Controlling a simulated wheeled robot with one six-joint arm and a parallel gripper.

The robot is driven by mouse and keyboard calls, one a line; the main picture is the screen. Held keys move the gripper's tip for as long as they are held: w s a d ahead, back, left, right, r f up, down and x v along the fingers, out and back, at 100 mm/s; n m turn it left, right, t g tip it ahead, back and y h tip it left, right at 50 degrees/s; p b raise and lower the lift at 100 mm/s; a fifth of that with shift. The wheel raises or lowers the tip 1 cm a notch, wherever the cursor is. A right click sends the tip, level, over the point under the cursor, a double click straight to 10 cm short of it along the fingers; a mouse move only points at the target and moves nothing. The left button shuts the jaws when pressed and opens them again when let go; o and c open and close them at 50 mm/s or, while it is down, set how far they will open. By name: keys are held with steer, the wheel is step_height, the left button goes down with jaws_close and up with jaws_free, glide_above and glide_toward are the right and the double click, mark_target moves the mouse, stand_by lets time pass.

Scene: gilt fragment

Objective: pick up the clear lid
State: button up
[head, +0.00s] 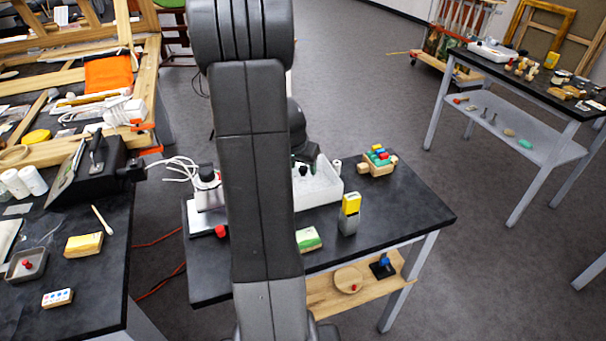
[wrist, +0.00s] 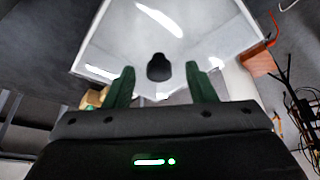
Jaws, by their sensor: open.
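The clear lid (wrist: 205,30) lies over a white box (head: 322,188). It is shiny with bright reflections and has a dark round knob (wrist: 158,67) in its middle. My gripper (wrist: 160,70) is open, its two green fingertips on either side of the knob in the wrist view, with a gap showing at each side. Whether the fingertips are level with the knob or above it I cannot tell. In the head view my arm hides the left part of the box, and my gripper (head: 305,160) is partly hidden above it.
The box stands on a black table (head: 400,222). A toy cart with coloured blocks (head: 378,160) is to its right. A yellow-topped grey block (head: 349,214) and a green-and-cream block (head: 308,239) are in front. A white-and-black device (head: 208,190) is at left.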

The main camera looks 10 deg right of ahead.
steer(key=shift+f, duration=0.15)
steer(key=c, duration=1.1)
